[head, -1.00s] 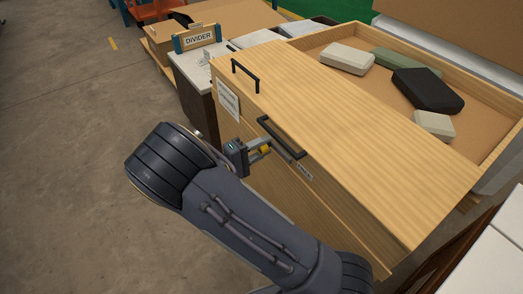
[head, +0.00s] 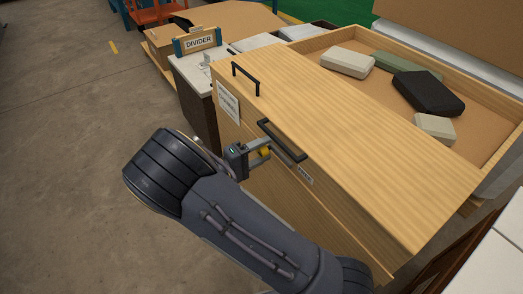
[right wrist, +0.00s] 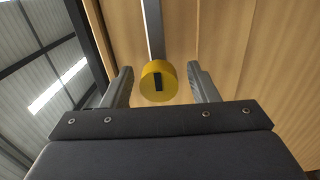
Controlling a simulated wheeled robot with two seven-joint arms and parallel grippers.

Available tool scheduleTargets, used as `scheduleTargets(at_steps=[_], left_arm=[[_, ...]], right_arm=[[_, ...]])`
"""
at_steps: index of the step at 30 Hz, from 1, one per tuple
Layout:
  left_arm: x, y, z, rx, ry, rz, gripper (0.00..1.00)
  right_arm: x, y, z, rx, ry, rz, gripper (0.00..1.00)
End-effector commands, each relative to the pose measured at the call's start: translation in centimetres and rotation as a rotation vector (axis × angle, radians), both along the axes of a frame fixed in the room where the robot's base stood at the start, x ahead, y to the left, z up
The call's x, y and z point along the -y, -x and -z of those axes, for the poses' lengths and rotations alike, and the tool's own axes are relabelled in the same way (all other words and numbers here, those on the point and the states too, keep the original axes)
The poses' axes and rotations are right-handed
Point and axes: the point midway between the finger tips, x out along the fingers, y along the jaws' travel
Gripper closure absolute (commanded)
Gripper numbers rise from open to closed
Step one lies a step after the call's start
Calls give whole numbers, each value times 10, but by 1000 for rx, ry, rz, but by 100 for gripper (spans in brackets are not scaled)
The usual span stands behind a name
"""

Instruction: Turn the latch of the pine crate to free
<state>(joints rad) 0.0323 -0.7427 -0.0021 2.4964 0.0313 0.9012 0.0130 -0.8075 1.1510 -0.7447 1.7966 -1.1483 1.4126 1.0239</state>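The pine crate (head: 350,135) is a large light-wood box in the middle and right of the head view. Its latch is a yellow round knob (head: 265,152) on the front face, below a black bar handle. In the right wrist view the yellow knob (right wrist: 157,82) faces me, with a black mark standing nearly upright on it. My right gripper (head: 262,151) is at the knob, and its fingers (right wrist: 160,76) stand apart on either side of it. Gaps show between both fingers and the knob in the wrist view. My left gripper is in neither view.
Two black handles (head: 283,141) stick out from the crate close to my right gripper. Pale, green and black blocks (head: 428,92) lie in the crate's open recess. A DIVIDER sign (head: 199,41) stands on a side table behind. Open concrete floor (head: 70,130) lies at left.

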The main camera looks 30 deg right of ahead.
Motion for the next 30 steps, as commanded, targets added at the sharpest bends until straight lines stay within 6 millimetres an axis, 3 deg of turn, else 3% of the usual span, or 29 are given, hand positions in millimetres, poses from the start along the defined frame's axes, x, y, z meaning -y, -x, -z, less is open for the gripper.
scheduleTargets(at_steps=[8,21,30], left_arm=[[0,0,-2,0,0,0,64],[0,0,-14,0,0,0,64],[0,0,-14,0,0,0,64]], right_arm=[[-5,0,-1,-1,2,-1,46],[-71,5,-1,0,1,-3,46],[-78,6,0,-1,1,0,46]])
